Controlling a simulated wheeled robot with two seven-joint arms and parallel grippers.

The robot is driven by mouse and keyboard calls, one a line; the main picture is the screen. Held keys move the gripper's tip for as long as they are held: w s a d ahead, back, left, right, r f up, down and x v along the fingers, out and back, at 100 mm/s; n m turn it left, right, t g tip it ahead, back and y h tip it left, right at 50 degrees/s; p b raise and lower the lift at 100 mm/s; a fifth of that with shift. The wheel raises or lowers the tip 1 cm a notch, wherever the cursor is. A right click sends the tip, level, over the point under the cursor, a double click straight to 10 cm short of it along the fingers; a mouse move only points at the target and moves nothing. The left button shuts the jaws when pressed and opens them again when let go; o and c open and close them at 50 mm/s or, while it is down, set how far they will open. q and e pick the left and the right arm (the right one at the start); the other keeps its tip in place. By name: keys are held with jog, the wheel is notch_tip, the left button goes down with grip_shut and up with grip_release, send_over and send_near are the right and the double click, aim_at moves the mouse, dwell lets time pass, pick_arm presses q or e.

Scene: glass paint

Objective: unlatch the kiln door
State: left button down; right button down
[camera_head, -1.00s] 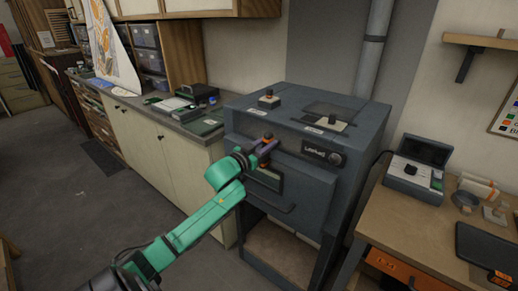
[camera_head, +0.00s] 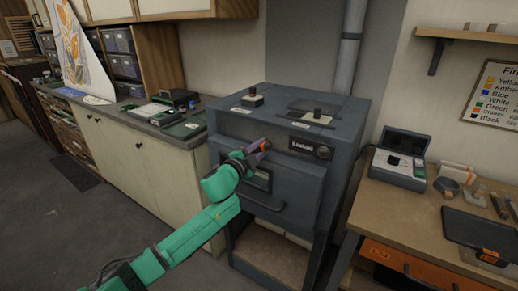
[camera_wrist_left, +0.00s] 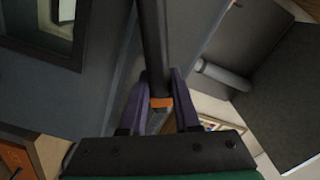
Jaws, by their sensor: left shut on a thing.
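The kiln (camera_head: 340,110) is a dark grey box on legs in the middle of the head view. Its front door (camera_head: 293,187) looks closed and has a small window and a low bar handle (camera_head: 265,204). A small display (camera_head: 302,145) on the front seems to read "Locked". My left gripper (camera_head: 257,147) is at the upper left of the kiln front. In the left wrist view its purple fingers (camera_wrist_left: 160,92) are shut on the dark latch bar (camera_wrist_left: 154,45), with an orange piece (camera_wrist_left: 161,102) between them. The latch's pivot is hidden. My right gripper is in neither view.
A wooden bench (camera_head: 415,218) with a grey device (camera_head: 398,160) and a dark tray (camera_head: 474,230) stands right of the kiln. A cabinet counter (camera_head: 150,125) is at its left. The floor in front at the left is clear.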

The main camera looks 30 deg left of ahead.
pick_arm(q)
jog(key=m, duration=0.2)
jog(key=f+m+b, duration=0.1)
jog(key=f+m, duration=0.1)
jog(key=m, duration=0.1)
jog(key=shift+d+m+b, duration=0.2)
jog(key=shift+m+b, duration=0.1)
jog(key=shift+b, duration=0.05)
dwell(0.4)
jog(key=c, duration=0.6)
grip_release()
jog(key=shift+c, duration=0.2)
jog(key=shift+s, duration=0.5)
jog(key=s+b, duration=0.2)
jog(key=s, duration=1.1)
jog(key=shift+s+d, duration=0.2)
jog(key=shift+s, duration=0.15)
